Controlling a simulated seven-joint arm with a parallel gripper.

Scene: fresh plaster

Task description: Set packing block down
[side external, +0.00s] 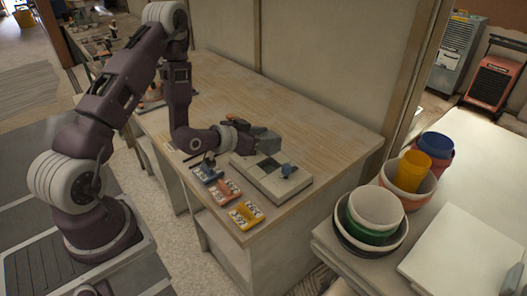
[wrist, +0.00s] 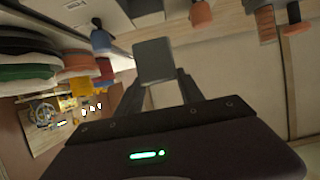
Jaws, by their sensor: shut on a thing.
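My gripper (side external: 248,136) is low over the wooden worktop and reaches to the right. It is shut on a grey packing block (side external: 266,141). In the wrist view the block (wrist: 154,61) sits between the two fingertips of my gripper (wrist: 157,84). I cannot tell whether the block touches the board or the worktop.
Blue, orange and yellow small trays (side external: 246,215) line the worktop's front edge. Stacked bowls and tubs (side external: 376,208) stand on a separate white table at the right. The worktop (side external: 310,125) is clear behind and right of the board, up to the wall.

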